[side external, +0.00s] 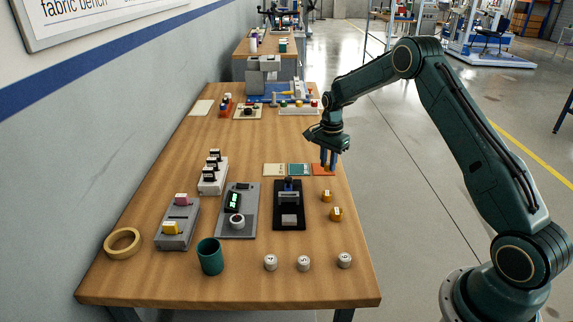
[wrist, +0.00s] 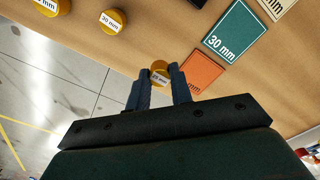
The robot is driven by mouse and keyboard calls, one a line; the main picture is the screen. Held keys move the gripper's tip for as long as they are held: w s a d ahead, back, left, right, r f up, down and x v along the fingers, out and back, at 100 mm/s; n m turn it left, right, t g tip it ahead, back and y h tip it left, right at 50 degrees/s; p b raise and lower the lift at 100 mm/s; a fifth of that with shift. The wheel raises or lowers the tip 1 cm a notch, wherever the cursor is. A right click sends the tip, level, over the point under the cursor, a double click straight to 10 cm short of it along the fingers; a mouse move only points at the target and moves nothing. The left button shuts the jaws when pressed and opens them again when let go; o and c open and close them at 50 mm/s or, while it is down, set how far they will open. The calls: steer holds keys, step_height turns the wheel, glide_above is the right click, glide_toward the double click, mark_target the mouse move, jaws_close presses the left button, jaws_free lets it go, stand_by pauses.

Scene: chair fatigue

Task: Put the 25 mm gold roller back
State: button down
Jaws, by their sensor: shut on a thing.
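My gripper (side external: 329,163) is over the orange card (side external: 319,173) at the right edge of the bench. In the wrist view my gripper (wrist: 159,85) is shut on a gold roller (wrist: 158,72) whose label appears to read 25 mm. The orange card (wrist: 204,72) is just right of the roller there, its label partly hidden by a finger. I cannot tell whether the roller touches the bench. Two other gold rollers, (side external: 326,196) and (side external: 336,214), stand nearer the front; one (wrist: 112,21) reads 30 mm in the wrist view.
A teal card (side external: 299,170) marked 30 mm and a cream card (side external: 274,170) lie left of the orange one. A black fixture (side external: 289,222) stands in front of them. Several white rollers, including one (side external: 304,263), line the front. The floor drops away at right.

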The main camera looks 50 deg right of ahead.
mark_target(326, 184)
steer(key=shift+f, duration=0.4)
steer(key=shift+f, duration=0.1)
steer(key=shift+f, duration=2)
steer(key=shift+f, duration=0.1)
steer(key=c, duration=1.3)
jaws_free()
steer(key=shift+o, duration=0.2)
step_height(326, 184, up, 12)
steer(key=shift+f, duration=0.25)
steer(key=shift+r, duration=0.35)
